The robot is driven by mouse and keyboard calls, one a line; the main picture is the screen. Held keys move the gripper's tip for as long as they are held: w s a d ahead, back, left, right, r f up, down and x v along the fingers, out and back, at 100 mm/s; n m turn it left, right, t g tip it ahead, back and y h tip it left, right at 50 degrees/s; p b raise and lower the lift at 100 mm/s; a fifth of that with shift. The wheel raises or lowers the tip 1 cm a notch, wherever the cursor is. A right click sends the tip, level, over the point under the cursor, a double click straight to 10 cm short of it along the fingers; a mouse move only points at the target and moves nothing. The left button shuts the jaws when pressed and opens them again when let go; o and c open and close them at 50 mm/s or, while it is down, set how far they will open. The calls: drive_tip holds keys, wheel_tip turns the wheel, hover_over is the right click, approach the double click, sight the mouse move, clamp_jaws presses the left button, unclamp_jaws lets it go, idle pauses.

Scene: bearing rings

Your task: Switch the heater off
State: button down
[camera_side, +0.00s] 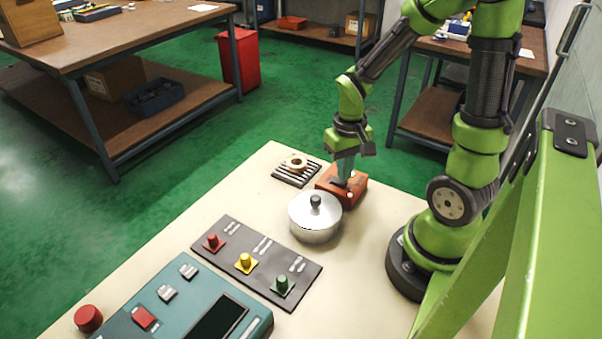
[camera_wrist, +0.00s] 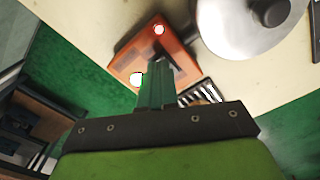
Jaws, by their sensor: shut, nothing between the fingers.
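The heater appears to be the orange box (camera_side: 357,194) beside the slatted grille, with a dark lever or switch on its top. In the wrist view the orange box (camera_wrist: 130,58) shows two round white lamps, one near each end. My gripper (camera_side: 343,182) is shut and empty, with its fingertips down at the top of the orange box, by the dark lever (camera_wrist: 180,68). In the wrist view my gripper (camera_wrist: 158,72) partly covers the lever, so I cannot tell whether they touch or which way the lever is set.
A lidded metal pot (camera_side: 314,222) stands close to the orange box. A pale ring (camera_side: 296,163) lies on the dark slatted grille (camera_side: 284,178). A plate (camera_side: 236,268) with red, yellow and green knobs and a teal control panel (camera_side: 258,325) lie nearer the camera.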

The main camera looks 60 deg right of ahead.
sight(342, 183)
drive_tip(key=shift+f, duration=0.65)
idle(0.4)
drive_tip(key=shift+r, duration=3.55)
drive_tip(key=shift+a, duration=0.25)
drive_tip(key=a+r+n+t+y, duration=0.1)
drive_tip(key=a+r+t+y, duration=0.1)
drive_tip(key=a+r+t, duration=0.5)
drive_tip(key=a+r, duration=0.4)
drive_tip(key=r, duration=0.1)
drive_tip(key=shift+s+a+r+n, duration=0.2)
drive_tip(key=shift+a+r+n, duration=0.05)
drive_tip(key=shift+r+n, duration=0.15)
